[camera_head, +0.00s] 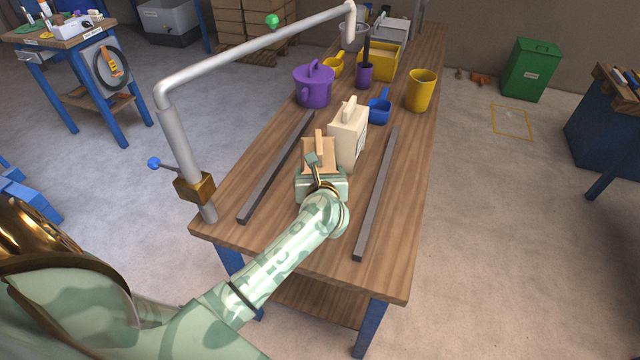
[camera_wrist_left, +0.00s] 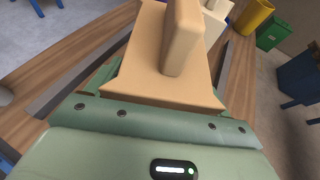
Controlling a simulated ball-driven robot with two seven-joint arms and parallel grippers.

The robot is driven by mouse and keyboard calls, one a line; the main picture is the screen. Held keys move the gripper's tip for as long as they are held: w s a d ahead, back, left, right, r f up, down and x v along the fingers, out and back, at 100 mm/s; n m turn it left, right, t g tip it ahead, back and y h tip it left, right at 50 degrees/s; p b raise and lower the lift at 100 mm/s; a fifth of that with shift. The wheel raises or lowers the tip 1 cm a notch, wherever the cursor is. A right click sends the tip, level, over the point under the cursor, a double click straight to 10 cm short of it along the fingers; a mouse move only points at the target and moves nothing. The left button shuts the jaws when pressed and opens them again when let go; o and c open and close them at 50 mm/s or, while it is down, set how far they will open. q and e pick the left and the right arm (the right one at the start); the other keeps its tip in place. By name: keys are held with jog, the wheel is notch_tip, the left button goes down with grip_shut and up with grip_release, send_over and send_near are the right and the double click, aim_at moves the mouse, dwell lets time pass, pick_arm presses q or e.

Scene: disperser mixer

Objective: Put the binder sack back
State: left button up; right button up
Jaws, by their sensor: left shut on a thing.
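A tan sack-shaped block with an upright grip tab (camera_head: 319,157) is at my left gripper (camera_head: 320,176), over the near half of the wooden bench. My left gripper is shut on this tan sack, which fills the middle of the left wrist view (camera_wrist_left: 150,62). A cream sack with a similar tab (camera_head: 347,138) stands upright on the bench just beyond it, to the right; it partly shows in the left wrist view (camera_wrist_left: 214,22). Its label is too small to read. I cannot tell whether the tan sack touches the bench or the cream sack. My right gripper is out of view.
Two dark bars (camera_head: 277,167) and (camera_head: 377,194) lie along the bench (camera_head: 415,140) on either side. A grey pipe (camera_head: 250,57) arches over its left side. A purple pot (camera_head: 312,88), blue scoop (camera_head: 379,110) and yellow cup (camera_head: 420,90) stand farther back.

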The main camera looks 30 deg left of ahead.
pick_arm(q)
notch_tip(320, 180, down, 2)
jog(key=shift+f, duration=0.2)
jog(key=o, duration=1.3)
jog(key=p+v, duration=0.2)
jog(key=v, duration=1)
jog(key=shift+s, duration=0.1)
